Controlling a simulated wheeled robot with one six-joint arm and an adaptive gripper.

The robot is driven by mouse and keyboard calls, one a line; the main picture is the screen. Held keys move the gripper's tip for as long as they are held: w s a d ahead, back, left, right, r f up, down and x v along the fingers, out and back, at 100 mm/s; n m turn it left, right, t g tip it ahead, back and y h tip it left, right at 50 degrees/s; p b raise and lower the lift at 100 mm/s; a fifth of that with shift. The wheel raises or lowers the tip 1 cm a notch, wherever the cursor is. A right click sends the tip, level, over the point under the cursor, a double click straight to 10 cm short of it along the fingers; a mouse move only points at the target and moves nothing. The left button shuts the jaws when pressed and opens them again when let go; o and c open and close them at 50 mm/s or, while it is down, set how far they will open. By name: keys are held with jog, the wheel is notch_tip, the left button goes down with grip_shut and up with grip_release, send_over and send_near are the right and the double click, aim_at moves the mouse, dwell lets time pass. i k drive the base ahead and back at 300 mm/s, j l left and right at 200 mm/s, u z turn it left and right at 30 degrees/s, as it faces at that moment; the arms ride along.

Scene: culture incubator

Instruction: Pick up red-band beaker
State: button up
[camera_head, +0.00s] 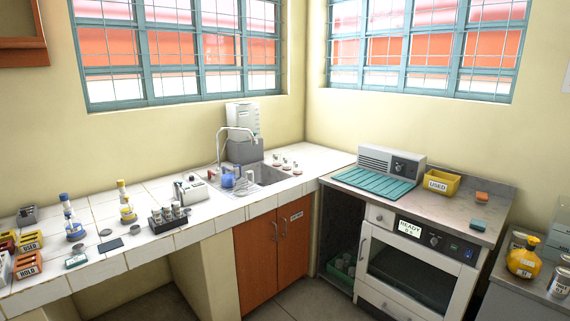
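I cannot clearly make out a red-band beaker. Several small pale items with reddish parts (285,163) stand on the tiled counter just right of the sink; they are too small to tell whether one is the beaker. A blue vessel (228,179) stands at the sink's left side, with a pale item beside it. My gripper is not in view.
The tiled counter (160,242) holds bottles, a vial rack (167,218) and labelled bins (28,264) on the left. The sink (268,176) has a curved tap. Right are an incubator (418,265), teal mat (375,185) and yellow USED bin (441,184). Some floor shows in front.

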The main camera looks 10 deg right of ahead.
aim_at(286, 159)
jog(key=i+u, duration=0.1)
jog(key=i, duration=1.25)
jog(key=i+u, duration=0.1)
jog(key=i, duration=1.3)
jog(key=l+z, duration=0.2)
jog(key=l, duration=1.1)
jog(key=i, duration=0.05)
